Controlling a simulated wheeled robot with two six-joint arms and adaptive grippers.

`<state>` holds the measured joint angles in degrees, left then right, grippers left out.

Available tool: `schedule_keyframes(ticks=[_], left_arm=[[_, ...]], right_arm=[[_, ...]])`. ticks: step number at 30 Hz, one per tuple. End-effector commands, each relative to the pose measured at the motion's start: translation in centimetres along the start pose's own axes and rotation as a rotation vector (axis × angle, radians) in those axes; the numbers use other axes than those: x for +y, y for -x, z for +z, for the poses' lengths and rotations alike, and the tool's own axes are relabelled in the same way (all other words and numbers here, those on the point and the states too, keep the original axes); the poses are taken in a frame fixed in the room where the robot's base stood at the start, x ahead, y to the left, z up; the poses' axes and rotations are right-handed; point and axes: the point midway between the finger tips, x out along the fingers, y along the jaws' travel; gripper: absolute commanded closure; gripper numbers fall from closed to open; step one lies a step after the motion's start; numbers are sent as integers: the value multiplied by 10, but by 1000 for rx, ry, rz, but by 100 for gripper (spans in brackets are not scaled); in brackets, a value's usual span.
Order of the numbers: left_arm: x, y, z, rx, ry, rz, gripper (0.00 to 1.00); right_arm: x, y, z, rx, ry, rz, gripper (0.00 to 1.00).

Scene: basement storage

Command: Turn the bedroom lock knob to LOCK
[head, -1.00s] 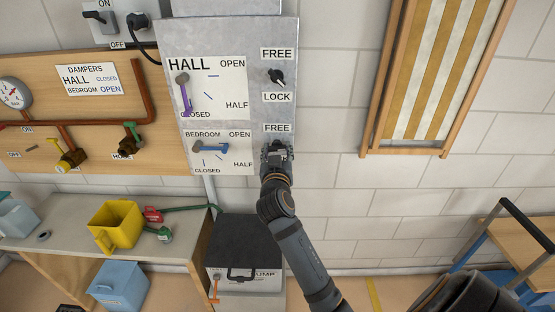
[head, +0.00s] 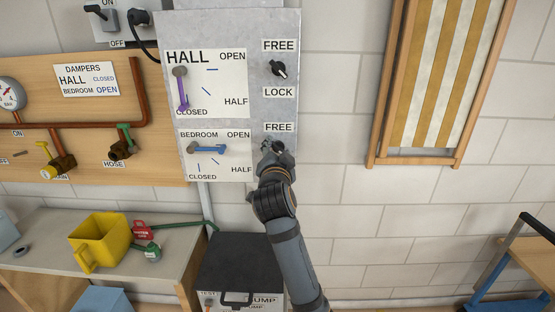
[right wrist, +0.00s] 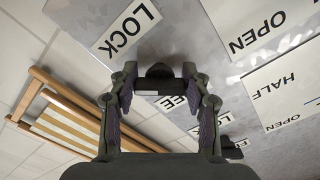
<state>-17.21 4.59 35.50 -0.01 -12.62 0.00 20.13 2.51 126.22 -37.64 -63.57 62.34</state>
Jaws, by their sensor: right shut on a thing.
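The bedroom lock knob (right wrist: 160,74) is a dark knob on the grey metal panel, between my right gripper's fingertips in the right wrist view. My right gripper (right wrist: 160,82) is shut on it. A white mark shows at the knob's edge, but its exact pointing is hard to tell. The bedroom LOCK label (right wrist: 126,30) shows beside it in the wrist view. In the head view my right gripper (head: 273,150) covers the knob and the LOCK label below, while the bedroom FREE label (head: 279,127) stays visible above. My left gripper is not in view.
The hall lock knob (head: 278,69) sits above, between its own FREE and LOCK labels. To the left are the purple hall lever (head: 182,90) and blue bedroom lever (head: 208,149). A wooden striped folding chair (head: 430,80) hangs right. The wall between is bare.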

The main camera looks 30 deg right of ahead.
Motion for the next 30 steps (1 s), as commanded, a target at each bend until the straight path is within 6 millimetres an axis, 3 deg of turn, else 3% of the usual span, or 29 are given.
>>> schedule_keyframes(ticks=[6,23,24,28,30], left_arm=[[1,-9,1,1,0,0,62],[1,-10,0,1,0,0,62],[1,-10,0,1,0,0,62],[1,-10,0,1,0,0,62],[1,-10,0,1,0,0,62]], right_arm=[[1,0,2,-4,-69,2,84],[0,0,1,-4,-94,2,83],[0,0,1,-4,-94,2,47],[0,0,1,-3,-93,1,29],[0,0,1,-2,-93,1,28]])
